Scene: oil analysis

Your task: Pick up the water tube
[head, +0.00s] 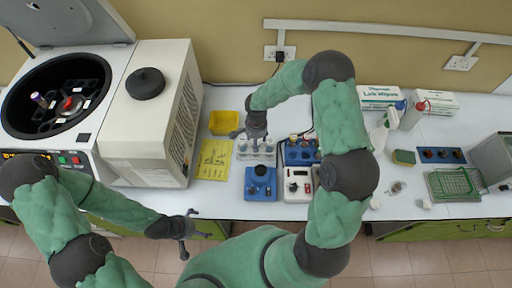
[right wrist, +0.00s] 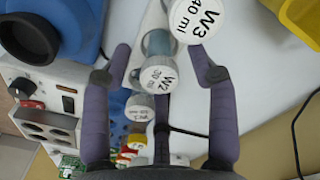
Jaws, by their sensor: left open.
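In the right wrist view, a tube with a white cap marked W2 (right wrist: 159,78) stands between the spread fingers of my right gripper (right wrist: 160,62), with a visible gap on either side. A larger white cap marked W3 (right wrist: 197,17) is just beyond the fingertips. Another white-capped tube (right wrist: 140,112) is nearer the palm, its label too small to read surely. In the head view, my right gripper (head: 256,134) is over the white tube rack (head: 256,154), partly hiding the tubes. My left gripper (head: 185,233) is open and empty in front of the table edge.
A blue device (head: 261,184) stands right before the white rack, with a blue rack (head: 300,153) and a white hot plate (head: 297,187) to the right. A yellow tray (head: 223,122) and yellow sheet (head: 213,159) lie left. The open centrifuge (head: 70,62) stands far left.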

